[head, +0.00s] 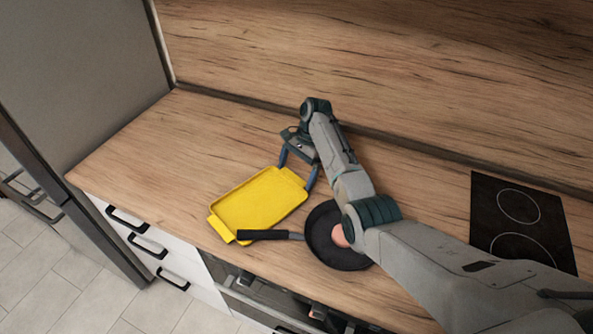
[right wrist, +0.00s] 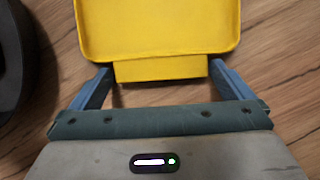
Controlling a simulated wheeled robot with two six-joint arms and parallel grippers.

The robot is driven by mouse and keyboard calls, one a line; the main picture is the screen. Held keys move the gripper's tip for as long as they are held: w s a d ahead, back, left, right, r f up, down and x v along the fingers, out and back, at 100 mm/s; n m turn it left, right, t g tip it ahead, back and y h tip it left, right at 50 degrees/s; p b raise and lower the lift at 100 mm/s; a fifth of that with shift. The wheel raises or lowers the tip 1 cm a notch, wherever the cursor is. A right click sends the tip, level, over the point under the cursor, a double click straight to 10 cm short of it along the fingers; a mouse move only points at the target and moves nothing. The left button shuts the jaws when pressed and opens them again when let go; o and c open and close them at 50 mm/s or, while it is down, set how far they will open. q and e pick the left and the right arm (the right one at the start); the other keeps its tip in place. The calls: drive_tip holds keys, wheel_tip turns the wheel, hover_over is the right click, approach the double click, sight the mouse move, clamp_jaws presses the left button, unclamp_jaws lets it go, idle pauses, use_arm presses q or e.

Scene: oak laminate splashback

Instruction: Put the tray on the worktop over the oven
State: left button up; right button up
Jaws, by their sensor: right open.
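The yellow tray (head: 258,205) lies flat on the wooden worktop (head: 150,150), with a tab handle at each end. My right gripper (head: 297,174) is open at the tray's far end. In the right wrist view its two blue fingers (right wrist: 160,84) stand on either side of the tray's handle tab (right wrist: 160,69), with a gap visible at least on the left. The dark oven front (head: 262,296) shows below the worktop's front edge, partly cut off by the frame. My left gripper is not in view.
A black frying pan (head: 323,249) with a pinkish round item (head: 340,236) stands right of the tray; its handle (head: 263,235) reaches across the tray's near corner in the picture. A black hob (head: 515,217) lies at right. The worktop's left part is clear. A splashback (head: 400,70) rises behind.

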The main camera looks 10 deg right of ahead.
drive_tip(key=b+v, duration=0.2)
drive_tip(key=v, duration=0.4)
drive_tip(key=shift+w+d+f, duration=0.1)
drive_tip(key=shift+w, duration=0.1)
drive_tip(key=p+v, duration=0.2)
drive_tip(key=v, duration=0.4)
drive_tip(key=shift+s, duration=0.15)
idle(0.7)
